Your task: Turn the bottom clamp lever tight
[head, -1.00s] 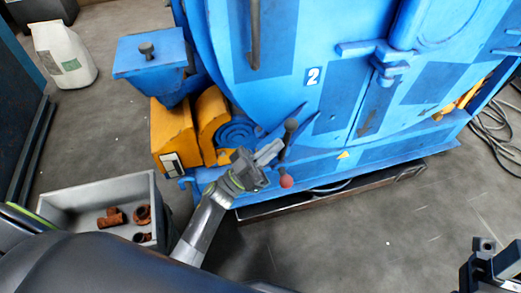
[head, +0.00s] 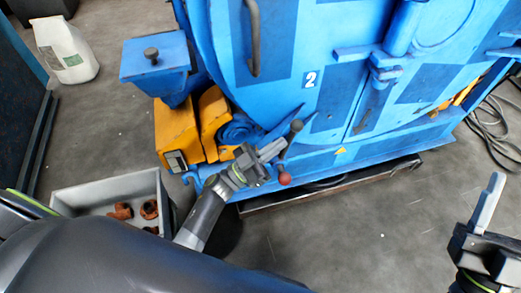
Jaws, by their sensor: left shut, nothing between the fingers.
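The blue drum blaster (head: 345,85) fills the upper middle of the head view. Low on its front, a clamp lever (head: 290,145) has a dark knob at its upper end and a red ball (head: 284,178) at its lower end. My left gripper (head: 272,150) is shut and empty, its fingertips beside the lever's shaft, between dark knob and red ball. I cannot tell whether they touch it. My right gripper (head: 491,200) is at the right edge, pointing up, far from the lever; I cannot tell whether its fingers are together.
A grey bin (head: 80,193) with several rusty pipe fittings stands at the lower left. A yellow guard (head: 180,135) and a blue hopper (head: 155,65) are left of the lever. Cables (head: 492,128) lie at right. The floor in front is clear.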

